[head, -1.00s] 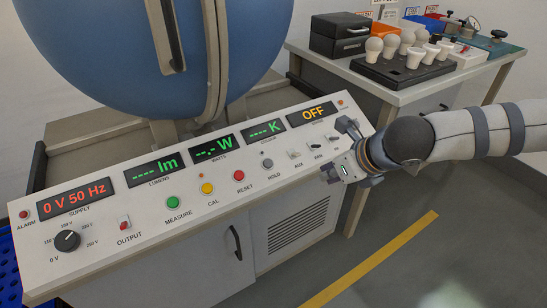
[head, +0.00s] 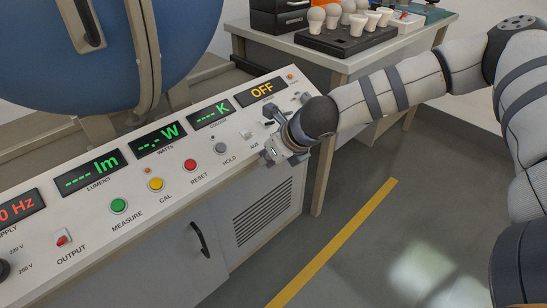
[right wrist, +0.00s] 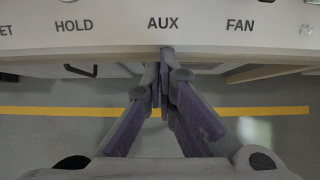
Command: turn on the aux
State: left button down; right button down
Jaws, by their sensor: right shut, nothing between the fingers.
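The AUX switch (head: 246,134) is a small pale toggle on the sloping white control panel (head: 140,213), between HOLD and the spot my right gripper covers. Its position, on or off, is too small to tell. My right gripper (head: 270,141) is shut and empty at the panel's front edge, just right of the AUX switch in the head view. In the right wrist view its closed fingertips (right wrist: 166,52) point at the edge just below the AUX label (right wrist: 163,23). Only a sliver of the switch shows at the top there. My left gripper is not in view.
Measure (head: 118,206), cal (head: 156,184) and reset (head: 190,165) buttons lie left along the panel. The amber display (head: 262,91) reads OFF. A side table holds a black tray (head: 350,42) of bulbs. Floor is clear beside the yellow line (head: 335,243).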

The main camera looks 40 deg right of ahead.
aim_at(255, 148)
jog(key=r, duration=0.1)
jog(key=w+r, duration=0.1)
jog(key=r, duration=0.1)
jog(key=shift+w, duration=0.2)
jog(key=shift+w+a+r+p, duration=0.15)
jog(key=shift+w+r+p, duration=0.15)
jog(key=shift+r, duration=0.1)
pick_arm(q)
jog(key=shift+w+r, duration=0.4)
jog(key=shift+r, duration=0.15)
pick_arm(e)
jog(key=shift+f, duration=0.1)
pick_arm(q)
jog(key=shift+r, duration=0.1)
